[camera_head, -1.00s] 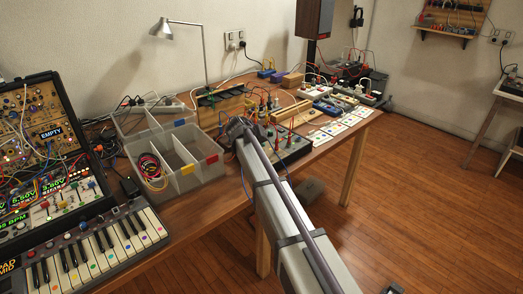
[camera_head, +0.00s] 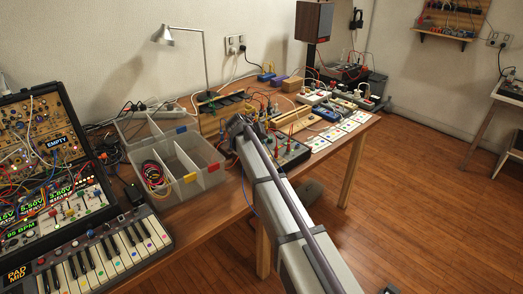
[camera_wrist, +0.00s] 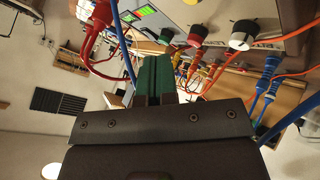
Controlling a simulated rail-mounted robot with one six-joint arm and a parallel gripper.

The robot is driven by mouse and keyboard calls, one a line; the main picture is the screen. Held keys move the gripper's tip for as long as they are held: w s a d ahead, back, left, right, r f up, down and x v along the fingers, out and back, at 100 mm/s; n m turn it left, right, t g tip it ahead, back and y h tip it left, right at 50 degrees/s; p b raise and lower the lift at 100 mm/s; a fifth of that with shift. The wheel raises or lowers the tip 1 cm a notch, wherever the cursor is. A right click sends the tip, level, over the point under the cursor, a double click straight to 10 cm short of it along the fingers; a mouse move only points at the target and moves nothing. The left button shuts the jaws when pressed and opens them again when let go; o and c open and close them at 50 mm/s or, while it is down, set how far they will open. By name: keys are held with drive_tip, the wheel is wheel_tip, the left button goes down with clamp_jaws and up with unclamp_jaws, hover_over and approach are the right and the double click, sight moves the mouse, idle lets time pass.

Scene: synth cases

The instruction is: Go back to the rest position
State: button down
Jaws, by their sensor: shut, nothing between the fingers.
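My arm reaches up from the bottom of the head view to the table, and my gripper (camera_head: 236,125) is at its far end, beside the grey bin and the small patch modules. It is small and partly hidden there by my own arm. In the wrist view my gripper (camera_wrist: 157,72) shows two green fingers pressed together with nothing between them. Red and blue cables (camera_wrist: 122,40) pass close to the fingers, beside or in front of them; I cannot tell whether they touch.
A divided grey bin (camera_head: 205,178) holds coiled cables. A synth case (camera_head: 45,165) and keyboard (camera_head: 105,250) stand at left. A desk lamp (camera_head: 205,65) rises behind. A black module with red plugs (camera_head: 290,152) sits right of my gripper. The floor (camera_head: 430,190) at right is clear.

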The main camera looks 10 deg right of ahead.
wheel_tip(320, 180, up, 2)
drive_tip(key=shift+r+p, duration=0.1)
drive_tip(key=shift+p, duration=0.45)
